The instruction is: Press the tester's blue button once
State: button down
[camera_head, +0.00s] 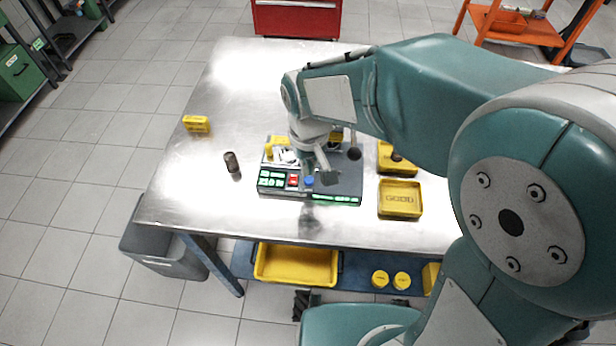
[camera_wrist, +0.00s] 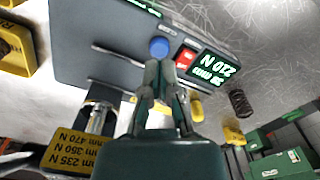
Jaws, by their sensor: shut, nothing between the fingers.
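The tester (camera_head: 345,185) is a dark grey box on the metal table, with a green-lit display (camera_head: 270,180) and a red switch (camera_head: 293,180) on its front panel. The blue button (camera_head: 309,181) sits right of the red switch. In the wrist view the blue button (camera_wrist: 159,47) shows just beyond my fingertips, with the red switch (camera_wrist: 185,58) and the display (camera_wrist: 215,68) to its right. My gripper (camera_head: 322,176) is shut and empty, pointing down over the panel close to the button. It also shows in the wrist view (camera_wrist: 160,66). I cannot tell whether the fingertips touch the button.
A dark spring (camera_head: 231,162) stands left of the tester, with a small yellow sign (camera_head: 196,124) farther back. A yellow tray marked GOOD (camera_head: 400,213) lies to the right. A yellow placard with force values (camera_wrist: 70,152) stands near my gripper. The table's left side is mostly clear.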

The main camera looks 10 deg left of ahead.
aim_at(309, 179)
jog(key=shift+f, duration=0.2)
jog(key=shift+f, duration=1.25)
jog(key=shift+r, duration=3.05)
